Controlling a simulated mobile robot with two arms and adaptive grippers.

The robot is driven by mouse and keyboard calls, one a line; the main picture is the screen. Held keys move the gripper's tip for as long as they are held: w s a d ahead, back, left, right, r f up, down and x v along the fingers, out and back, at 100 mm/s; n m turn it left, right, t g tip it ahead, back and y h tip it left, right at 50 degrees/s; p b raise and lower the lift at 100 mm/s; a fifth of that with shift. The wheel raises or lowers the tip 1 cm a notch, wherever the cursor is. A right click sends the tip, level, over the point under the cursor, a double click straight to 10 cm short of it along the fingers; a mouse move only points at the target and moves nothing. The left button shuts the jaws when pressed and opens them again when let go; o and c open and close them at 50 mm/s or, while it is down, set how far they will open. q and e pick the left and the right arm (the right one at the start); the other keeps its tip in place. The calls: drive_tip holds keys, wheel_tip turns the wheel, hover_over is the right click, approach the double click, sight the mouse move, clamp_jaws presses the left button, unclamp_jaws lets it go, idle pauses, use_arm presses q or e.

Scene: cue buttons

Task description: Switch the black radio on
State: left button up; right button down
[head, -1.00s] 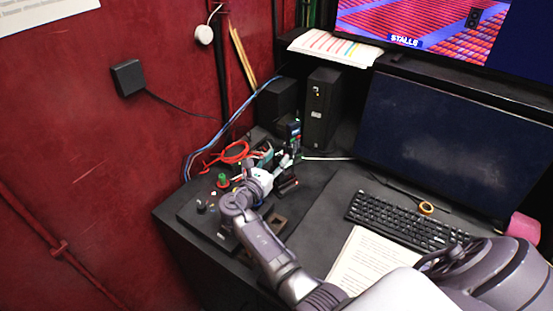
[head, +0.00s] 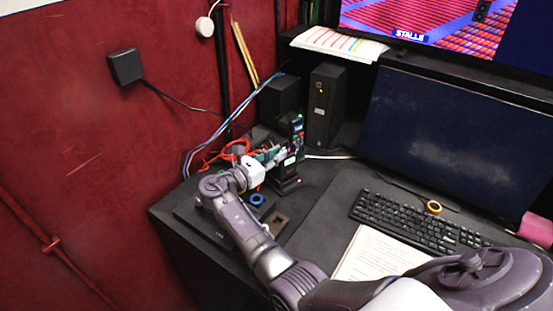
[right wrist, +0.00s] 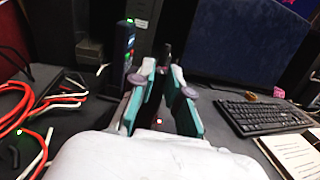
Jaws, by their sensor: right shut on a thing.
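A dark upright thing, which looks like the black radio (head: 290,162), stands in a dark base on the desk, left of the keyboard. My right gripper (head: 280,154) reaches it from the left at its upper part. In the right wrist view its teal fingers (right wrist: 162,82) are close together on a narrow dark part between them. That part is mostly hidden, and I cannot make out its knob. A second handset (head: 298,126) with a lit screen stands just behind, also in the right wrist view (right wrist: 124,52). My left gripper is out of view.
Red wires (head: 232,150) lie left of the gripper. A blue ring (head: 257,199) lies near my forearm. A black tower (head: 325,103) stands behind, and the keyboard (head: 415,220), papers (head: 375,256) and monitor (head: 455,140) are to the right. The red wall is on the left.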

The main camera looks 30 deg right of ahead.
drive_tip(key=c, duration=1.1)
unclamp_jaws()
drive_tip(key=shift+c, duration=0.2)
drive_tip(key=s+a, duration=0.1)
drive_tip(key=a, duration=0.6)
drive_tip(key=shift+s+a, duration=0.2)
drive_tip(key=shift+s, duration=0.1)
drive_tip(key=shift+r, duration=0.1)
